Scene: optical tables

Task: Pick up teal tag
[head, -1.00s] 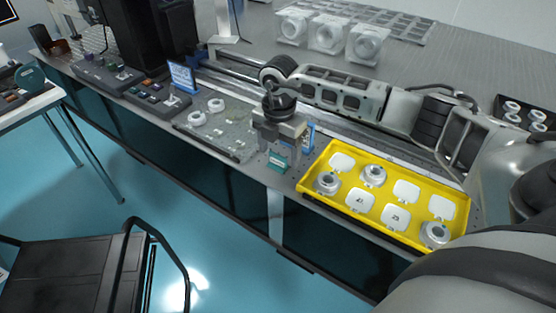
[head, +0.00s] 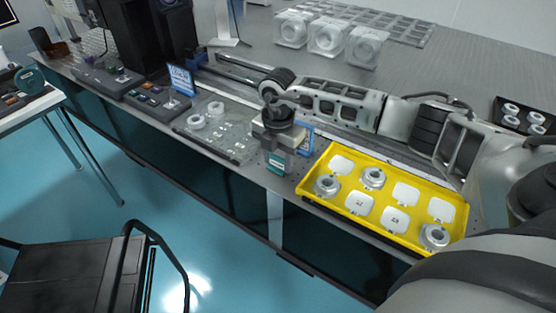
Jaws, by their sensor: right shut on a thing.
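The teal tag (head: 276,164) is a small teal block with a pale label, near the front edge of the optical table, left of the yellow tray. My right gripper (head: 278,150) points down over it and is shut on it, with its fingers around the upper part of the tag. Whether the tag touches the table cannot be told. My left gripper is not in view.
A yellow tray (head: 318,195) with white plates and metal ring mounts lies right of the gripper. A clear plate (head: 240,151) with rings lies to the left. A blue sign (head: 305,138) stands just behind the gripper. Clear cube mounts (head: 328,35) stand at the back.

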